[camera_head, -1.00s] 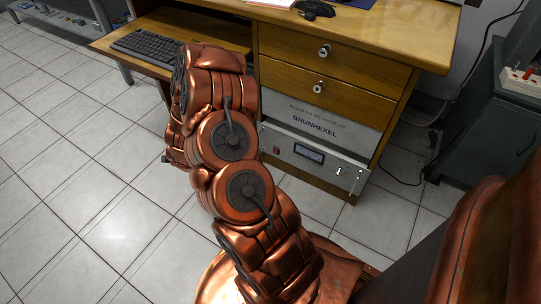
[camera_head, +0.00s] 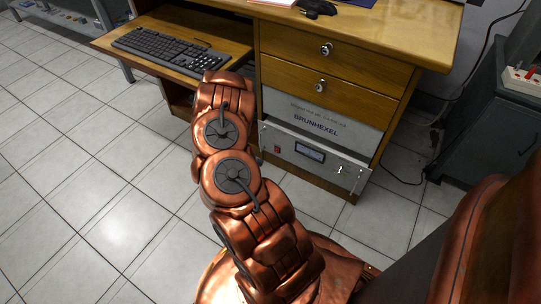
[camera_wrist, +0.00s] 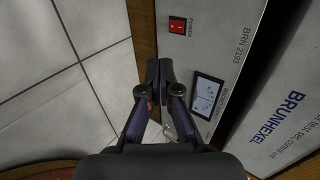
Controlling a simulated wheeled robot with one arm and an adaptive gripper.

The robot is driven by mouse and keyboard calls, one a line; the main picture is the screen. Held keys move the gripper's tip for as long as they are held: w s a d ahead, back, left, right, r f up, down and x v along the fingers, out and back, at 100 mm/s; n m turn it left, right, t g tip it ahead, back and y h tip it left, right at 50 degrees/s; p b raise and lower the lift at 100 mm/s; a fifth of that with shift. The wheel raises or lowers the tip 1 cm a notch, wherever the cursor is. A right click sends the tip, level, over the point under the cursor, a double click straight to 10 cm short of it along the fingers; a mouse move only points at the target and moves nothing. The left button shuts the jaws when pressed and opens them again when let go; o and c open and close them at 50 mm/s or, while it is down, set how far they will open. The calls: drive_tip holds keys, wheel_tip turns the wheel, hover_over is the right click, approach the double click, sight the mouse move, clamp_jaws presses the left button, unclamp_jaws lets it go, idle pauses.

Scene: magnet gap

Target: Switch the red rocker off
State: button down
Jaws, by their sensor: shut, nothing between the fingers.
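The red rocker (camera_wrist: 177,26) sits on the grey front panel of the BRN 2193 unit (camera_wrist: 225,45), beside a POWER label. In the head view the rocker (camera_head: 277,149) is a small red spot at the left end of the panel (camera_head: 338,172). Which way it is tipped is too small to tell. My gripper (camera_wrist: 159,68) is shut and empty in the wrist view. In that picture its fingertips appear below the rocker and left of the meter (camera_wrist: 207,97), apart from the rocker. My arm hides the gripper in the head view.
The unit sits in the bottom of a wooden desk (camera_head: 385,75), under a BRUNHEXEL panel (camera_head: 345,118) and drawers (camera_head: 325,86). A keyboard (camera_head: 165,48) lies on the pull-out shelf. A dark cabinet (camera_head: 492,125) stands at right. The tiled floor (camera_head: 90,170) at left is clear.

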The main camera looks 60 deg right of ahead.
drive_tip(key=b, duration=0.4)
approach(276, 152)
wheel_tip(276, 152, down, 4)
drive_tip(key=d, duration=0.3)
drive_tip(key=shift+d+f+b, duration=0.1)
drive_tip(key=shift+d+b, duration=0.3)
drive_tip(key=shift+d, duration=0.8)
drive_tip(key=shift+f, duration=0.1)
